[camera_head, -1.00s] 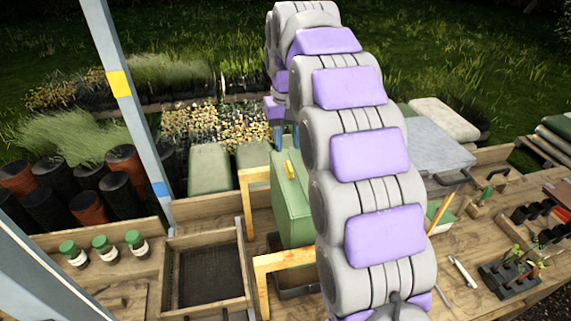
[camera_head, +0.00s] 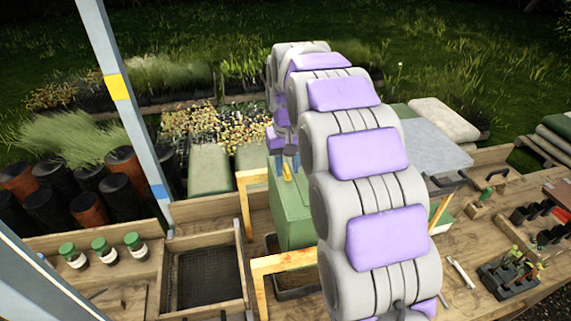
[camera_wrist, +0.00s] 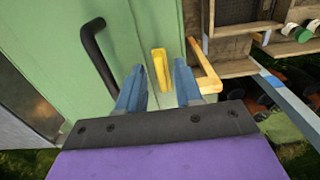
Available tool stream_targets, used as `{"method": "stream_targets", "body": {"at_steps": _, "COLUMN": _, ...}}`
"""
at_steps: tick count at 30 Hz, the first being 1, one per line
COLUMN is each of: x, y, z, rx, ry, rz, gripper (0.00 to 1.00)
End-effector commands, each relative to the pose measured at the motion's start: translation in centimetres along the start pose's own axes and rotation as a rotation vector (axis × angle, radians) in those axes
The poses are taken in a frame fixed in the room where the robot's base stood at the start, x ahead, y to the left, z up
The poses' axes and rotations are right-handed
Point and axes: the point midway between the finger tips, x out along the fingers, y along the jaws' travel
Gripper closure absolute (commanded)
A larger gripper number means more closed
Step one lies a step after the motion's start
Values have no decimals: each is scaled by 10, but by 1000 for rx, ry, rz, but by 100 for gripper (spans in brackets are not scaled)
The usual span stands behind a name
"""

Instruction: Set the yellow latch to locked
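The yellow latch (camera_wrist: 161,68) is on the face of a green cabinet (camera_wrist: 135,25). In the wrist view it lies between my two blue fingertips and a little beyond them. My gripper (camera_wrist: 159,80) is open, with a finger on each side of the latch and clear space to both. In the head view the latch (camera_head: 287,172) shows at the top of the green cabinet (camera_head: 291,212), just below my gripper (camera_head: 284,155). My arm hides the cabinet's right part. I cannot tell whether the fingers touch the cabinet.
A black handle (camera_wrist: 98,55) stands out left of the latch in the wrist view. A yellow-orange wooden frame (camera_wrist: 205,65) is close on the right. A mesh-bottomed wooden tray (camera_head: 240,262) and green-capped bottles (camera_head: 102,248) are on the bench at left.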

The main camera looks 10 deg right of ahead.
Motion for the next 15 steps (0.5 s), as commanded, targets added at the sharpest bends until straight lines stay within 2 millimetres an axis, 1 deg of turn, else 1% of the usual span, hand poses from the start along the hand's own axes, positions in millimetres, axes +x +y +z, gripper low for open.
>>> {"method": "stream_targets", "body": {"at_steps": 1, "x": 0, "y": 0, "z": 0, "rx": 0, "ry": 0, "rz": 0, "gripper": 71}}
{"method": "stream_targets", "body": {"at_steps": 2, "x": 0, "y": -1, "z": 0, "rx": 0, "ry": 0, "rz": 1, "gripper": 73}}
{"method": "stream_targets", "body": {"at_steps": 10, "x": 0, "y": -4, "z": 0, "rx": 0, "ry": 0, "rz": 4, "gripper": 99}}
{"method": "stream_targets", "body": {"at_steps": 15, "x": -1, "y": -4, "z": 0, "rx": -1, "ry": 2, "rz": 3, "gripper": 100}}
